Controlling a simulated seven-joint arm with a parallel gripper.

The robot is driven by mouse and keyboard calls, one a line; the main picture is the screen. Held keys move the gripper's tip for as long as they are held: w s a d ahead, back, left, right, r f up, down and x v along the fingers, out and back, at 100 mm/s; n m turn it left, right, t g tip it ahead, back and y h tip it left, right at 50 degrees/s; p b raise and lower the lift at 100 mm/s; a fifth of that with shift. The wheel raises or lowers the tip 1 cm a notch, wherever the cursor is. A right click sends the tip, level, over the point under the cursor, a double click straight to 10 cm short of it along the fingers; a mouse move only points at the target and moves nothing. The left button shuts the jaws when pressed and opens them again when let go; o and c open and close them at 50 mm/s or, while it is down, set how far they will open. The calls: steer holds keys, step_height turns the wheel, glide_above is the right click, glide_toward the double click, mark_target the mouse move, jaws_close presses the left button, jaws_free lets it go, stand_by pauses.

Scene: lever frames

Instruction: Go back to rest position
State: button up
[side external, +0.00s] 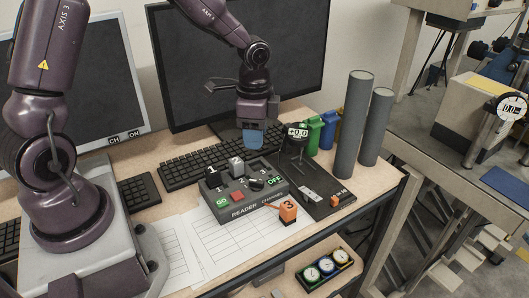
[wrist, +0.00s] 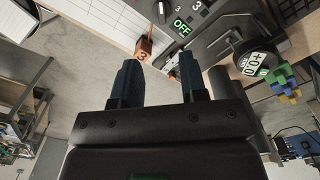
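My gripper (side external: 250,140) hangs with its blue fingers above the back of the desk, behind the control box, in the side external view. In the wrist view its two dark blue fingers (wrist: 161,75) are spread apart with nothing between them. The control box (side external: 247,208), marked READER CHANNEL, carries dark knobs, a green GO label and a green-lit OFF label. An orange block marked 3 (side external: 287,211) is at its front right corner; it also shows in the wrist view (wrist: 144,49). The fingers are apart from both. No rest position is marked in either view.
A keyboard (side external: 195,166) and a large monitor (side external: 240,65) stand behind the box. To the right are a stand with a +0.0 display (side external: 297,132), green (side external: 314,135) and blue bins, and two tall grey cylinders (side external: 353,125). Paper sheets (side external: 222,242) lie in front.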

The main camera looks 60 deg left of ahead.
steer(key=s+d+r+n+t, duration=0.1)
steer(key=s+r+n+t, duration=0.2)
steer(key=s+r, duration=0.5)
steer(key=s+d+r+n+t, duration=0.2)
steer(key=s+r+n, duration=0.3)
steer(key=s+r, duration=0.3)
steer(key=shift+s+d+r+t, duration=0.25)
steer(key=shift+s+r+t, duration=0.15)
steer(key=shift+r, duration=0.4)
stand_by(0.4)
